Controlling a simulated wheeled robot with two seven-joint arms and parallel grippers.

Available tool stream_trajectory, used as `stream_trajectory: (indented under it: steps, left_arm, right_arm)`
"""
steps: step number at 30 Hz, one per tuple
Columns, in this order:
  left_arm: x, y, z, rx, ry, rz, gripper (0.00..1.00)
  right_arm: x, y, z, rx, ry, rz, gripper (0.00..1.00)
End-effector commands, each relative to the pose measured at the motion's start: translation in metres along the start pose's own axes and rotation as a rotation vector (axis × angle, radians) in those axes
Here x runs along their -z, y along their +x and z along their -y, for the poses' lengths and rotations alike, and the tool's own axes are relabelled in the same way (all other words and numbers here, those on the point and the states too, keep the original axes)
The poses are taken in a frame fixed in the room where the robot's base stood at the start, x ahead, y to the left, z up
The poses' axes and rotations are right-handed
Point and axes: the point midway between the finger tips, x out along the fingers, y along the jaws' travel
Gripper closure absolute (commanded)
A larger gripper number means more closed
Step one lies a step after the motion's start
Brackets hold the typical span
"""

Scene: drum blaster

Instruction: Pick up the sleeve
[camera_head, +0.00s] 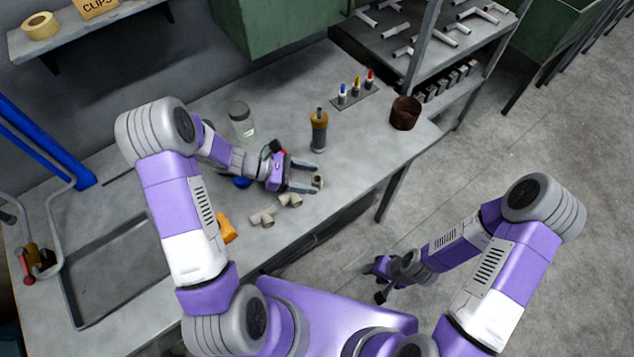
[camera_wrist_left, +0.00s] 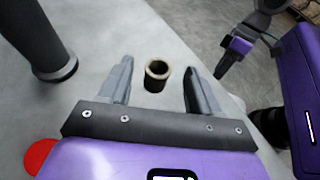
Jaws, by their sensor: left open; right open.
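The sleeve (camera_head: 318,182) is a short beige tube standing on end near the front edge of the grey bench. In the left wrist view the sleeve (camera_wrist_left: 156,76) shows its open dark top, and it appears between the two finger tips with clear space on both sides. My left gripper (camera_head: 311,178) is open and empty, low over the bench and pointing right, with its fingers on either side of the sleeve; no contact is visible. My right gripper (camera_head: 378,282) is open and empty, off the bench over the floor.
Beige tee fittings (camera_head: 264,217) lie nearer the front edge. A dark cylinder with an amber top (camera_head: 319,132) and a glass jar (camera_head: 241,120) stand behind the left gripper. A brown cup (camera_head: 405,113) stands at the right end. An orange object (camera_head: 227,229) lies beside my left arm.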

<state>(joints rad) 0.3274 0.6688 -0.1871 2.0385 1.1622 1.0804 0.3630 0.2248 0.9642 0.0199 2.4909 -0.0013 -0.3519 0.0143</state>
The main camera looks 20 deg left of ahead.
Motion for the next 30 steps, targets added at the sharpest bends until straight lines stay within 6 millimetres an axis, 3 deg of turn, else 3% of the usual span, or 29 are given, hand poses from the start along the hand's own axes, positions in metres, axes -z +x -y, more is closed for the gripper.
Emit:
stream_trajectory:
  steps: [6, 14, 26, 30]
  left_arm:
    - [0.001, 0.029, -0.001, 0.002, 0.000, -0.001, 0.37]
    - [0.000, 0.032, -0.001, 0.000, 0.001, -0.001, 0.37]
    - [0.000, 0.032, -0.001, 0.000, 0.000, -0.001, 0.95]
    - [-0.001, 0.032, -0.001, 0.000, 0.001, 0.000, 0.96]
  right_arm:
    - [0.000, 0.008, -0.003, 0.000, 0.000, 0.000, 0.57]
    - [0.000, 0.007, -0.003, 0.000, 0.000, 0.000, 0.57]
    - [0.000, 0.007, -0.003, 0.000, 0.000, 0.000, 0.57]
    - [0.000, 0.007, -0.003, 0.000, 0.000, 0.000, 0.57]
